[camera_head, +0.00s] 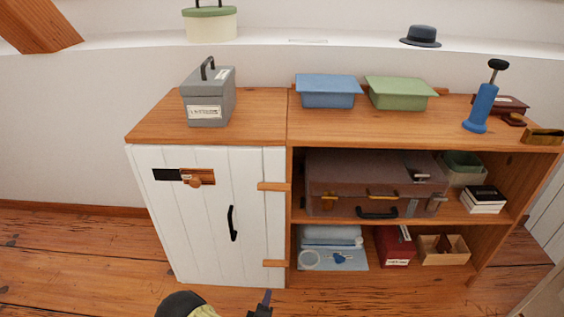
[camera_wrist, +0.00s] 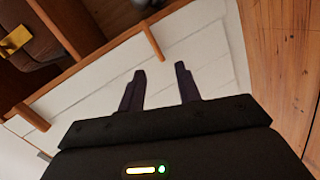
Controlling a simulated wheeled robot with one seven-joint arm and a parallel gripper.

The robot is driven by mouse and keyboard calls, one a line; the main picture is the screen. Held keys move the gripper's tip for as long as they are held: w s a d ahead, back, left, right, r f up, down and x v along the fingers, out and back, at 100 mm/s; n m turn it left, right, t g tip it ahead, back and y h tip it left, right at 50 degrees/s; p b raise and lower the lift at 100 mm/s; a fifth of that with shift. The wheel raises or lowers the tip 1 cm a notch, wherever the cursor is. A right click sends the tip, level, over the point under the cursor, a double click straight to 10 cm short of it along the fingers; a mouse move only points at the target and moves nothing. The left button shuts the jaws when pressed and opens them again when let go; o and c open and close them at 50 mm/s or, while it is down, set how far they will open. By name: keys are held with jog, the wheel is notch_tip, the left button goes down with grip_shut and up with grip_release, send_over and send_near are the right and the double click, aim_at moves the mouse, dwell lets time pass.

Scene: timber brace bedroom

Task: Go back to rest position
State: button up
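My gripper shows at the bottom edge of the head view (camera_head: 263,304), in front of the lower part of the white cabinet door (camera_head: 205,240). In the wrist view my gripper (camera_wrist: 160,82) has its two dark fingers apart, with nothing between them. The white planked door (camera_wrist: 90,80) lies beyond the fingertips. The door is shut and has a black handle (camera_head: 232,223).
The wooden cabinet top (camera_head: 255,120) carries a grey box (camera_head: 208,98), blue bin (camera_head: 328,92), green bin (camera_head: 398,93) and blue pump (camera_head: 482,103). Open shelves at right hold a brown suitcase (camera_head: 340,175) and a red box (camera_head: 393,247). Wooden floor (camera_head: 75,255) is clear at left.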

jog(key=w+d+r+m+g+y+p, duration=0.1)
jog(key=w+d+r+m+g+p, duration=0.25)
jog(key=r, duration=0.75)
jog(key=d+r+m+g+y+p, duration=0.1)
jog(key=d+r+m+g, duration=0.35)
jog(key=r, duration=0.65)
jog(key=s+d+r+m+g+p, duration=0.2)
jog(key=s+d+r+m, duration=0.1)
jog(key=s+d+r, duration=0.45)
jog(key=s+d+r+m+g+p, duration=0.15)
jog(key=s+d+r, duration=0.35)
jog(key=s+r, duration=0.5)
notch_tip(320, 180, up, 39)
jog(key=w+p, duration=0.1)
jog(key=p, duration=3.6)
jog(key=shift+w+m+g, duration=0.25)
jog(key=shift+m+g, duration=0.1)
jog(key=shift+m, duration=0.1)
jog(key=shift+d, duration=0.1)
